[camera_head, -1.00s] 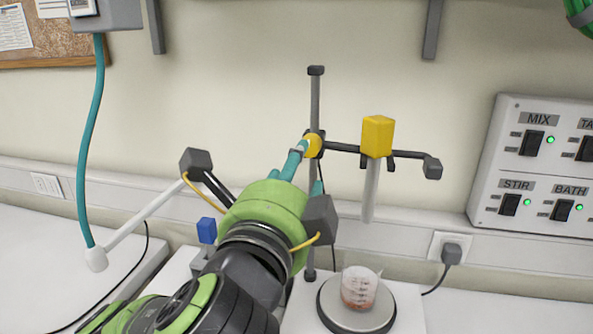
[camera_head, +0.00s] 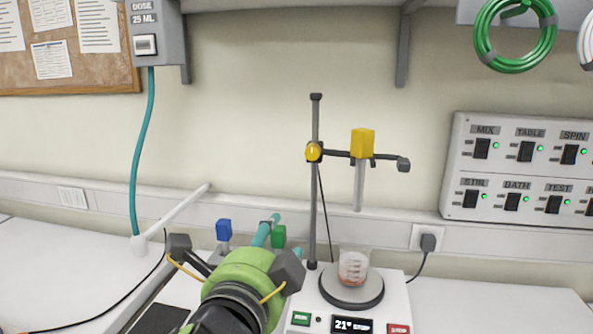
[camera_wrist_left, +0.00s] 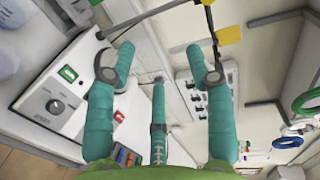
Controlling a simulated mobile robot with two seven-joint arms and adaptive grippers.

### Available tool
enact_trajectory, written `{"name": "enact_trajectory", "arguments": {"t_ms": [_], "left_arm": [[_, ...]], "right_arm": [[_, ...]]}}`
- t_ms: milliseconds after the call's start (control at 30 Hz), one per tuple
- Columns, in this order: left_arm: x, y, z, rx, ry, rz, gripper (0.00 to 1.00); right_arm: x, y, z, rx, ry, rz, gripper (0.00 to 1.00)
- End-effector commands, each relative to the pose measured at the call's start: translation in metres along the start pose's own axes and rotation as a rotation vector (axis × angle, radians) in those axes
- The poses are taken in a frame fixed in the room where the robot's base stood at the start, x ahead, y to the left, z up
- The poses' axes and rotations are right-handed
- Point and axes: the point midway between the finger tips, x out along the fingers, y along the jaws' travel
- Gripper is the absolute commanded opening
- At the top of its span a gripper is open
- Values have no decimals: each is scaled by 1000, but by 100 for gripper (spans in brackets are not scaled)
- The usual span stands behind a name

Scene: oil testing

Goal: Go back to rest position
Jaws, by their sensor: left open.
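My left gripper (camera_head: 264,232) is in the lower middle of the head view, its teal fingers pointing away toward the wall. In the left wrist view its teal fingers (camera_wrist_left: 160,75) are spread apart with nothing between them. The stand (camera_head: 315,190) with its yellow knob (camera_head: 313,152) and yellow clamp block (camera_head: 362,143) stands beyond and to the right of the gripper, apart from it. My right gripper does not show.
A beaker (camera_head: 353,267) with reddish liquid sits on the round plate of the white stirrer (camera_head: 390,300). A switch panel (camera_head: 520,170) hangs at the right. A teal hose (camera_head: 142,150) runs down at the left. Free table lies at the far left and right.

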Motion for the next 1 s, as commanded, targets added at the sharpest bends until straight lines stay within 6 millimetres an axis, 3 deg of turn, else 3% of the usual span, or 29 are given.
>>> {"name": "enact_trajectory", "arguments": {"t_ms": [100, 233, 433, 600, 700, 800, 1000], "left_arm": [[8, 41, 14, -143, -16, 105, 53], [12, 96, 33, -338, -60, 236, 53], [-4, 204, 69, -683, -211, 456, 53], [-43, 295, 99, -944, -408, 613, 53], [-70, 337, 114, -1058, -525, 674, 53], [-97, 369, 124, -1139, -627, 717, 53], [-145, 414, 140, -1249, -800, 772, 53]], "right_arm": [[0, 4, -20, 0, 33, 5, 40], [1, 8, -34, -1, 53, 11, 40], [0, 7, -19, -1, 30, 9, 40], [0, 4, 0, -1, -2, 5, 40], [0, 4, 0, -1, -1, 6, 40], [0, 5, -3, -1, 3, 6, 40], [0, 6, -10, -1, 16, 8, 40]]}}
